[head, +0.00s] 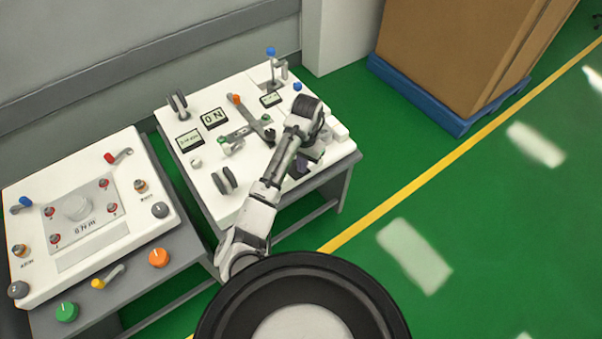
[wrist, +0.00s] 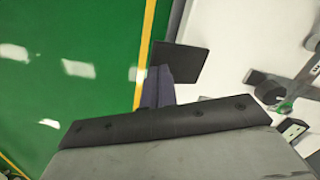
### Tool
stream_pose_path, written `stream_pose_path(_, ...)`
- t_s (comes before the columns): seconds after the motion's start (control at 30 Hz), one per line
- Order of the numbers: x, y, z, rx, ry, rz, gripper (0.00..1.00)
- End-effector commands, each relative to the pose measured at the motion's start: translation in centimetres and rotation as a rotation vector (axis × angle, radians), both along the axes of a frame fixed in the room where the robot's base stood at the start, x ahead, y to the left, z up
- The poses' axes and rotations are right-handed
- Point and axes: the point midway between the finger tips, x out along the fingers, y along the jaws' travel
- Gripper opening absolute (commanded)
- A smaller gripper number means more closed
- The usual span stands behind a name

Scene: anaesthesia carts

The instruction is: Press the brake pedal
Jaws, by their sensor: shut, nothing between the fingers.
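My gripper (head: 299,166) is over the front right part of the right-hand white bench panel, pointing down. In the wrist view my gripper (wrist: 157,76) shows as dark purplish fingers, closed together and empty. A flat black plate (wrist: 181,62), which looks like the brake pedal, lies right at the fingertips in the wrist view, by the edge of the white panel. I cannot tell whether the fingers touch it or how far it is pressed. In the head view my arm and gripper largely hide that spot.
The right-hand panel (head: 204,182) carries levers, small displays and an orange-knobbed handle (head: 236,99). Another panel (head: 95,262) with knobs stands at left. A cardboard box on a blue pallet (head: 408,91) is at the back right. Green floor at right is free.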

Motion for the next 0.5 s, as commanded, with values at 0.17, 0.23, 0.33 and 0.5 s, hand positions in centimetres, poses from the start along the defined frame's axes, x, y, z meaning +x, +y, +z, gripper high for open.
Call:
stream_pose_path(0.17, 0.0, 0.0, -0.4, 0.000, 0.001, 0.000, 0.00)
stream_pose_path(0.23, 0.0, 0.0, -1.0, -0.001, 0.002, 0.000, 0.00)
stream_pose_path(0.33, 0.0, 0.0, -2.2, -0.002, 0.001, 0.000, 0.00)
stream_pose_path(0.5, 0.0, 0.0, -3.6, -0.001, 0.000, 0.001, 0.00)
